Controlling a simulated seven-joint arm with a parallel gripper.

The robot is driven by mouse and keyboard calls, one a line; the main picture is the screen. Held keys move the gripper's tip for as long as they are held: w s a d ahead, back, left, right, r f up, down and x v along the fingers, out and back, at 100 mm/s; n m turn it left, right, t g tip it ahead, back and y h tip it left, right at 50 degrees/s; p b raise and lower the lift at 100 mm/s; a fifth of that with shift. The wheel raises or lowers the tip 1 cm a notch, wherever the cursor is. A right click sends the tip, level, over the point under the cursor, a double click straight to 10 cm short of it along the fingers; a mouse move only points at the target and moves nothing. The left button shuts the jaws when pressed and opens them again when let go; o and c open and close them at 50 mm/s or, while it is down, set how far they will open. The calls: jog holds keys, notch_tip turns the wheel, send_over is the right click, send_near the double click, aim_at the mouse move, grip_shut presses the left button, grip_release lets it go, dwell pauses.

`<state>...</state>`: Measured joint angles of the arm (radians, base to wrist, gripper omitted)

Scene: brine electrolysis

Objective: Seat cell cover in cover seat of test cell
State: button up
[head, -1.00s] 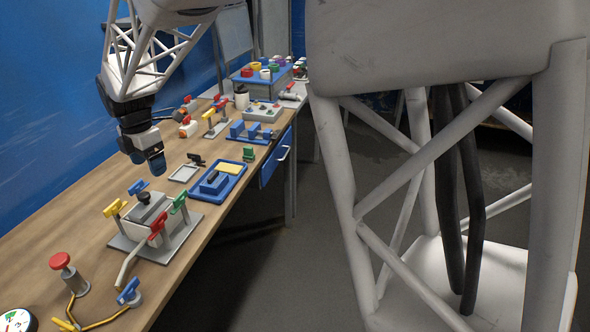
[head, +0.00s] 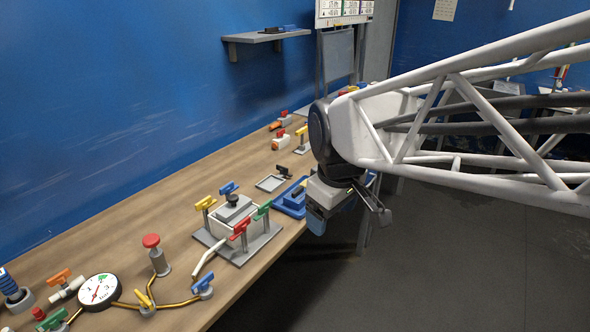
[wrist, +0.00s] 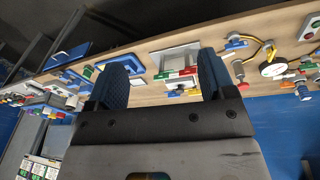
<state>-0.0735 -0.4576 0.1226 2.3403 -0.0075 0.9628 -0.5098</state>
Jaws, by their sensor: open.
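The test cell (head: 257,243) is a grey box on a plate with yellow, blue, red and green handles, standing on the bench. The cell cover (head: 229,212), a grey block with a black knob, sits on top of the cell; I cannot tell whether it lies fully down in the cover seat. My gripper (head: 350,216) is open and empty, to the right of the cell and apart from it, by the bench's front edge. In the wrist view the cell (wrist: 178,58) shows beyond and between the two blue fingers (wrist: 162,78).
A blue tray (head: 289,204) lies partly behind my gripper, with a small grey tray (head: 271,183) beside it. A red knob post (head: 158,258), a gauge (head: 99,291) and yellow tubing stand at the near left.

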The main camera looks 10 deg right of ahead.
jog(key=s+d+f+m, duration=0.3)
jog(key=s+m, duration=0.4)
jog(key=s, duration=0.3)
jog(key=shift+s+t, duration=0.3)
jog(key=shift+s, duration=0.05)
jog(key=shift+d, duration=0.1)
dwell(0.6)
